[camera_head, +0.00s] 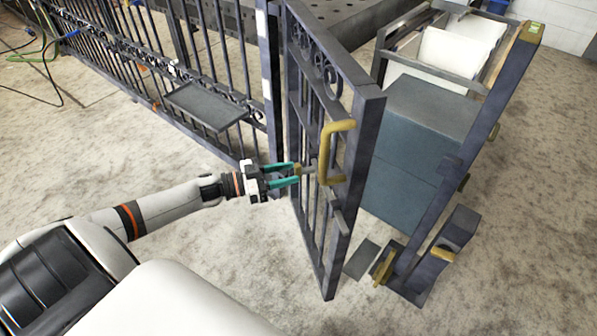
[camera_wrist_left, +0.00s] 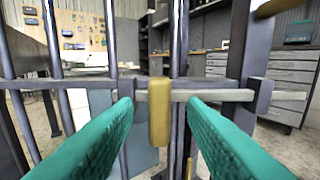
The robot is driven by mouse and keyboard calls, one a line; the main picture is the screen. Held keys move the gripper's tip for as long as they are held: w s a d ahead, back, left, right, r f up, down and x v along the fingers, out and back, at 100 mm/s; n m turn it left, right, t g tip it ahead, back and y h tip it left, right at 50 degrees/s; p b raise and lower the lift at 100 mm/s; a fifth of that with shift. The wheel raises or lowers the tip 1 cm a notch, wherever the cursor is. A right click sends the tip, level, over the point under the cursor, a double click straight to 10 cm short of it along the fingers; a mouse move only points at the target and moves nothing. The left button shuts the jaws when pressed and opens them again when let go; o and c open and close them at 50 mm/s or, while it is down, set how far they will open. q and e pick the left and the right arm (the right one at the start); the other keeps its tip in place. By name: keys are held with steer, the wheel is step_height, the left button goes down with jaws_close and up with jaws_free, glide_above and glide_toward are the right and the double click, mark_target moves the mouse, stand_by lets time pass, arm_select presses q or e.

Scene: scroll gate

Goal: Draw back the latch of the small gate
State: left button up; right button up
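The small gate (camera_head: 361,139) is a dark metal frame with bars and scrollwork, standing swung away from the post at right. A brass pull handle (camera_head: 334,151) is on its free edge. The latch is a grey horizontal bolt (camera_wrist_left: 220,95) with a brass knob (camera_wrist_left: 159,112); in the head view the knob is small beside the fingertips. My left gripper (camera_head: 296,174) reaches the gate from the left. Its teal fingers (camera_wrist_left: 160,125) are apart, one on each side of the knob, with gaps visible, so it is open. My right gripper is not in view.
A long barred fence (camera_head: 203,70) with a grey shelf plate (camera_head: 207,106) runs at the left. A post (camera_head: 457,160) with brass fittings stands at right, before blue-grey boxes (camera_head: 405,170).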

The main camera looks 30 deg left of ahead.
mark_target(297, 171)
arm_select(q)
steer(key=shift+x, duration=1.7)
jaws_close()
